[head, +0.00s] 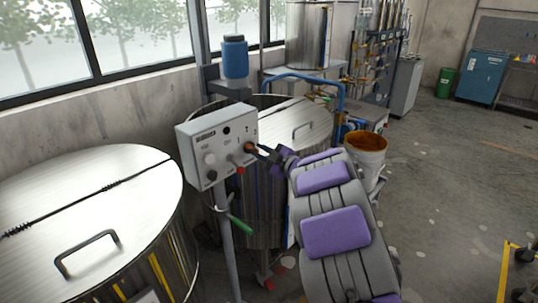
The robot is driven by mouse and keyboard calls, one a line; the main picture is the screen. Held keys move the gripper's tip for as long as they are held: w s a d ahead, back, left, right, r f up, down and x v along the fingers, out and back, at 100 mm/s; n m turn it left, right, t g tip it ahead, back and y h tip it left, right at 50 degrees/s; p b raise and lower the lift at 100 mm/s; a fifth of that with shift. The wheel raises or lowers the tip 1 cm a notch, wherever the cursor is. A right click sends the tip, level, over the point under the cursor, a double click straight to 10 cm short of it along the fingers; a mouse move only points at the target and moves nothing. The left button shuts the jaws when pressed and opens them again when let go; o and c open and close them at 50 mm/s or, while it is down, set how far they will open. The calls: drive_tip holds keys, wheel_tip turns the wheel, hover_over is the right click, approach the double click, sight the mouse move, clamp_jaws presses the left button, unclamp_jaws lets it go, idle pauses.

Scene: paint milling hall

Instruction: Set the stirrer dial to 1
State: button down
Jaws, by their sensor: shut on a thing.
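A light grey control box (216,143) stands on a post in front of a steel vat, left of centre in the head view. Its face carries several knobs, a dark round part and small labels. My gripper (256,149) reaches in from the right and is shut on a knob at the right side of the face, which I take to be the stirrer dial (248,147). An orange-brown part shows at the fingertips. The dial's pointer and scale marks are too small to read, so its setting cannot be told.
A lidded steel vat (84,212) fills the left front, and another (296,128) stands behind the box. A white bucket (366,154) stands right of my arm. The right floor is mostly clear.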

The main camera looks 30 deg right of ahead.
drive_tip(key=shift+w+a+r+n, duration=0.15)
drive_tip(key=shift+w+r+n, duration=0.1)
drive_tip(key=shift+r+n, duration=0.1)
drive_tip(key=c, duration=1.4)
unclamp_jaws()
drive_tip(key=o, duration=0.3)
drive_tip(key=shift+d+f, duration=0.15)
drive_tip(key=shift+d, duration=0.1)
drive_tip(key=shift+f, duration=0.15)
